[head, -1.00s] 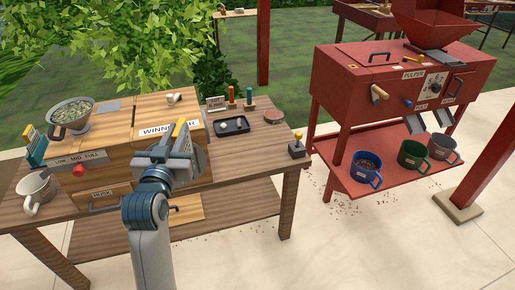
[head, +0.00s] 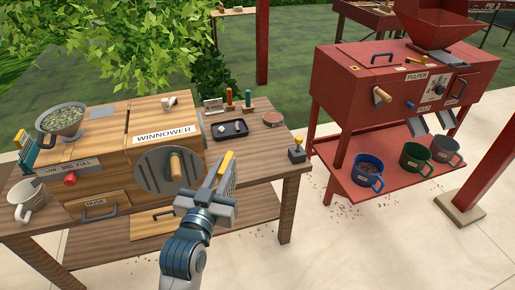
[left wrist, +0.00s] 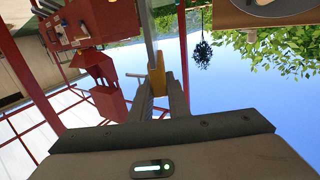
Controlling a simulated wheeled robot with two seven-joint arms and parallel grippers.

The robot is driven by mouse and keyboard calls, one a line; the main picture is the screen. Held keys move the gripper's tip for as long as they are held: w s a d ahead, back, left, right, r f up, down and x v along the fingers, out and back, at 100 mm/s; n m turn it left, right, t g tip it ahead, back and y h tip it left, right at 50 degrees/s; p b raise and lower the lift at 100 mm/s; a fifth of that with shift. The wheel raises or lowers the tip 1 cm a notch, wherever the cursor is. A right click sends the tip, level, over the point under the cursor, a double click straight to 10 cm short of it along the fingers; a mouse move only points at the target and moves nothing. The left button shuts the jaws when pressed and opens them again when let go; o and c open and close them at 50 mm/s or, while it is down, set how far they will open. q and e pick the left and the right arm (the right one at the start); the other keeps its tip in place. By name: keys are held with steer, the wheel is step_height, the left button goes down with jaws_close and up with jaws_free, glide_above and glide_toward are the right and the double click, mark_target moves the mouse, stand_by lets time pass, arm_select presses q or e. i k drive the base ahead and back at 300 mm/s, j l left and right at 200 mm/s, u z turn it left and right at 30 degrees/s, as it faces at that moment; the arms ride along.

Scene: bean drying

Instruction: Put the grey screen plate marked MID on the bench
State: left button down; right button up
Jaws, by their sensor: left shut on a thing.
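My left gripper (head: 221,180) is shut on a yellow tab (head: 227,163). A thin grey plate (left wrist: 149,28), seen nearly edge-on, extends past the yellow tab in the left wrist view. No MID mark can be read on it. I hold it in the air in front of the bench's right part, to the right of the winnower (head: 112,140). The wooden bench (head: 262,160) has a bare stretch of top behind and right of the gripper. My right gripper is not in view.
The winnower's round face (head: 165,172) has a protruding wooden handle. The red pulper (head: 345,85) stands right, beyond a gap.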

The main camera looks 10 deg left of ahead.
mark_target(256, 150)
steer(key=i+j, duration=0.15)
steer(key=i, duration=0.3)
steer(key=i+j+z, duration=0.1)
steer(key=i, duration=0.4)
steer(key=j, duration=0.1)
